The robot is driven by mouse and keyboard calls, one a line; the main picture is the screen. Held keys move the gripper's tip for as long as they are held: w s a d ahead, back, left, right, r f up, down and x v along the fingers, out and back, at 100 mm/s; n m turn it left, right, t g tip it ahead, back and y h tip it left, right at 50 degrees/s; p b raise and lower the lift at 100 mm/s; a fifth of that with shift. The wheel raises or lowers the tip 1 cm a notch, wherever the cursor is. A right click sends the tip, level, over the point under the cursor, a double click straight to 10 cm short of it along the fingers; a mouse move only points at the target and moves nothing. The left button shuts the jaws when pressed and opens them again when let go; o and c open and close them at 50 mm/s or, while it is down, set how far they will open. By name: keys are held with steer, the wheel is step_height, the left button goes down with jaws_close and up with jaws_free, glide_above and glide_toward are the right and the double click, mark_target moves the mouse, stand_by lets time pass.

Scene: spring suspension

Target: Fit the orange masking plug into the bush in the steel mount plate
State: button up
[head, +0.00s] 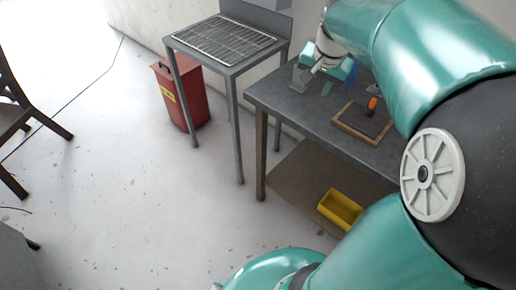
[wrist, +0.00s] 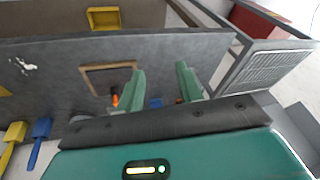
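The orange plug (head: 372,103) stands on a dark pad inside a wooden-framed tray (head: 345,127) on the grey bench. In the wrist view the orange plug (wrist: 115,100) shows partly, just left of my left finger. My gripper (head: 327,74) is over the bench, to the left of the tray in the head view. In the wrist view my gripper (wrist: 160,68) has its two teal fingers apart, with nothing seen held between them. The bush is not distinguishable.
A yellow bin (head: 340,209) sits on the bench's lower shelf. A rack table (head: 222,42) and a red bin (head: 181,95) stand to the left. Blue (wrist: 40,130) and yellow (wrist: 14,135) handled items lie at the wrist view's left.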

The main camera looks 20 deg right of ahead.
steer(key=s+a+n, duration=0.3)
steer(key=s+a, duration=0.1)
steer(key=a, duration=0.3)
steer(key=s+a+n+t, duration=0.1)
steer(key=s+a+n, duration=0.2)
steer(key=a, duration=0.5)
steer(key=s+a+n+t+y, duration=0.1)
steer(key=s+a+n, duration=0.3)
steer(key=s+a, duration=0.2)
steer(key=shift+a+f, duration=0.3)
steer(key=shift+a, duration=0.35)
steer(key=shift+a, duration=0.15)
